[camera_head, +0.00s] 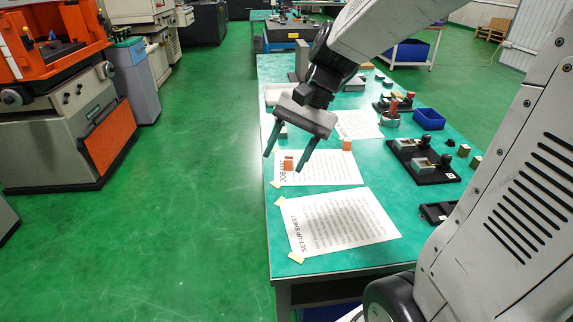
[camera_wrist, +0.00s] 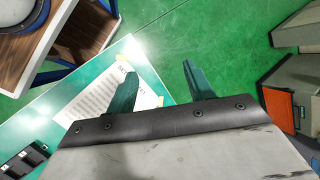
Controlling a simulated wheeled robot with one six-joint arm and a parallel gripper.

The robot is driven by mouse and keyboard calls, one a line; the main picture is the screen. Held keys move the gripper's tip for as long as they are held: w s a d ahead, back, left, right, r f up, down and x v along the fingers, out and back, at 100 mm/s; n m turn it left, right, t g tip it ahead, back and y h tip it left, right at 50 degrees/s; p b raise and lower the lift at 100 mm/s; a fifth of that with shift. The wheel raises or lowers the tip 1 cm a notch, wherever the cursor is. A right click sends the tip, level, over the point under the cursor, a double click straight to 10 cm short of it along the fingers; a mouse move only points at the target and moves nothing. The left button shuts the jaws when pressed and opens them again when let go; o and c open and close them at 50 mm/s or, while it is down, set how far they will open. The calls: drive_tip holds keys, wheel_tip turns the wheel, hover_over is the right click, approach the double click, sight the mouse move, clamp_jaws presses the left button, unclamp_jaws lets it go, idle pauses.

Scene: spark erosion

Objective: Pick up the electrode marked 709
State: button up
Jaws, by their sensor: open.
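My gripper (camera_head: 283,162) is open and empty, fingers pointing down near the table's left edge in the head view. In the wrist view, my gripper (camera_wrist: 158,66) has one finger over a printed sheet and the other over the green floor. A small copper-coloured block (camera_head: 288,165) shows between the fingertips in the head view, on or near the "JOB" sheet; it is not seen in the wrist view. A second copper-coloured block (camera_head: 347,145) stands farther right. No number can be read on either, so I cannot tell which is 709.
The "SETUP SHEET" (camera_head: 340,222) lies taped on the near table. Black fixtures (camera_head: 425,165), a blue bin (camera_head: 429,119) and a white tray (camera_head: 277,95) stand on the green tabletop (camera_head: 375,180). An orange machine (camera_head: 60,110) stands left, across clear floor.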

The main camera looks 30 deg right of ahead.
drive_tip(key=w+d+f+m+y, duration=0.2)
drive_tip(key=w+d+f+m, duration=0.15)
drive_tip(key=w, duration=0.35)
drive_tip(key=m+t+y, duration=0.3)
drive_tip(key=m+t, duration=0.5)
drive_tip(key=m, duration=0.6)
approach(286, 160)
drive_tip(key=a+f, duration=0.1)
drive_tip(key=w+a+f, duration=0.1)
drive_tip(key=a, duration=0.1)
drive_tip(key=shift+w+a+f, duration=0.15)
drive_tip(key=shift+w, duration=0.05)
drive_tip(key=x, duration=0.7)
drive_tip(key=shift+w+r, duration=0.3)
drive_tip(key=shift+w, duration=0.05)
clamp_jaws()
